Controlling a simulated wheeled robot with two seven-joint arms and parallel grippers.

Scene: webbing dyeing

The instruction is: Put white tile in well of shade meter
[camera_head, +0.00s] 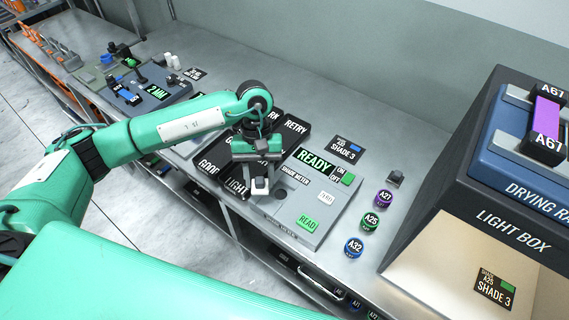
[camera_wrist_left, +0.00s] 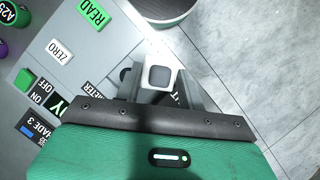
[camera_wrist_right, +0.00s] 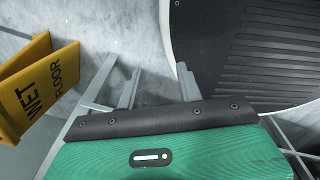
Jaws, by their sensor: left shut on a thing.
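My left gripper (camera_head: 259,177) is shut on the white tile (camera_head: 260,188), a small white block with a grey square face in the left wrist view (camera_wrist_left: 160,76). It holds the tile over the left part of the shade meter (camera_head: 308,232), a grey box with a READY display (camera_head: 314,162). The well (camera_head: 281,193), a dark round hole, lies just right of the tile in the head view. The tile appears apart from it; its exact height is unclear. My right gripper (camera_wrist_right: 158,78) is open and empty, away from the bench, and shows only in its own wrist view.
Green READ (camera_head: 307,223) and white ZERO (camera_head: 326,197) buttons sit beside the well. Black sorting trays (camera_head: 212,165) lie left. The light box (camera_head: 440,220) stands right. A wet-floor sign (camera_wrist_right: 38,85) is near my right gripper.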

